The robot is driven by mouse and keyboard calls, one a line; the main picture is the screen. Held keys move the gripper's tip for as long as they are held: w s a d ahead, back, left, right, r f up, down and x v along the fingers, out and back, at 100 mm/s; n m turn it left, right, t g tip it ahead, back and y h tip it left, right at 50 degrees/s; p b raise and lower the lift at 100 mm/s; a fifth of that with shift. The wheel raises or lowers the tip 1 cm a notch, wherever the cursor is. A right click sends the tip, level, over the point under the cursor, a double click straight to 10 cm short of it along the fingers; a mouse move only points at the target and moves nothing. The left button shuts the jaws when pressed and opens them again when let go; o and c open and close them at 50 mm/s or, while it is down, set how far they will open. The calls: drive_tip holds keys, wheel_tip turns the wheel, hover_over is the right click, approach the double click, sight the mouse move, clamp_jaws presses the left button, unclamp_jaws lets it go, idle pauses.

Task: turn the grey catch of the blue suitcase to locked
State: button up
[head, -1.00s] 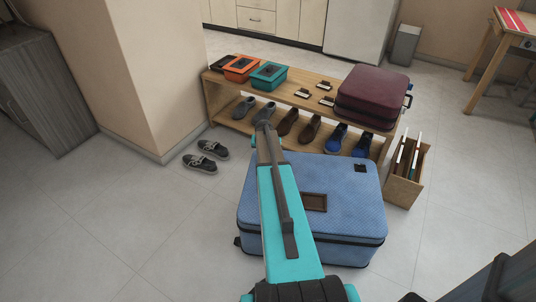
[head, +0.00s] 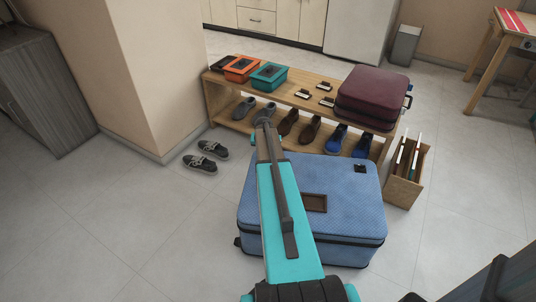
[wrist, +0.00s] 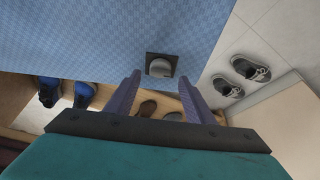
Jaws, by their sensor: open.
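The blue suitcase (head: 350,205) lies flat on the floor in front of a low wooden bench. In the wrist view its textured blue face (wrist: 110,40) fills the upper left. The grey catch (wrist: 160,67) is a rounded grey piece on a dark square plate near the suitcase's edge; I cannot tell its setting. My gripper (wrist: 158,88) is open, its two purple fingers apart and empty. The catch appears just beyond the fingertips, between their lines; contact does not show. In the head view my arm hides the gripper and this catch.
The bench (head: 215,95) holds a maroon suitcase (head: 373,95), an orange box (head: 241,68) and a teal box (head: 269,76), with shoes below. Grey sneakers (head: 207,156) lie left of the blue suitcase. A wooden file box (head: 404,190) stands at its right.

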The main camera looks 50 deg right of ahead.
drive_tip(key=p+v, duration=0.1)
drive_tip(key=v, duration=1)
drive_tip(key=shift+a, duration=0.1)
